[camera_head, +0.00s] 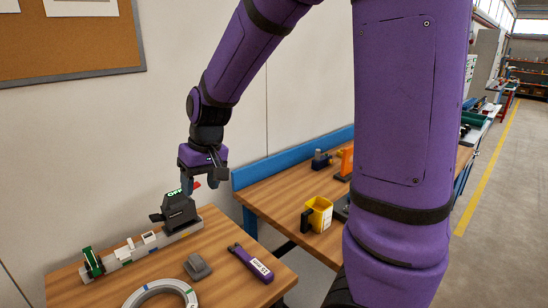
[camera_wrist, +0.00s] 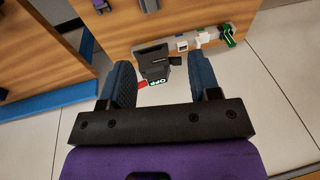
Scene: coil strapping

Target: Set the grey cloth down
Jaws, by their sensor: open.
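A small folded grey thing (camera_head: 197,267), which looks like the grey cloth, lies on the wooden bench top between a coil ring and a purple tool. It seems to show at the top edge of the wrist view (camera_wrist: 101,5). My gripper (camera_head: 200,184) is open and empty, above the dark device with the green OFF sign, up and behind the cloth. In the wrist view my gripper's two blue fingers (camera_wrist: 161,82) stand wide apart, with the device beyond them and nothing between the pads.
The dark device (camera_head: 179,210) sits at the end of a grey rail (camera_head: 133,250) along the wall. A white ring (camera_head: 160,294) lies at the bench front, and a labelled purple tool (camera_head: 250,263) lies right. A second bench holds a yellow container (camera_head: 319,214).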

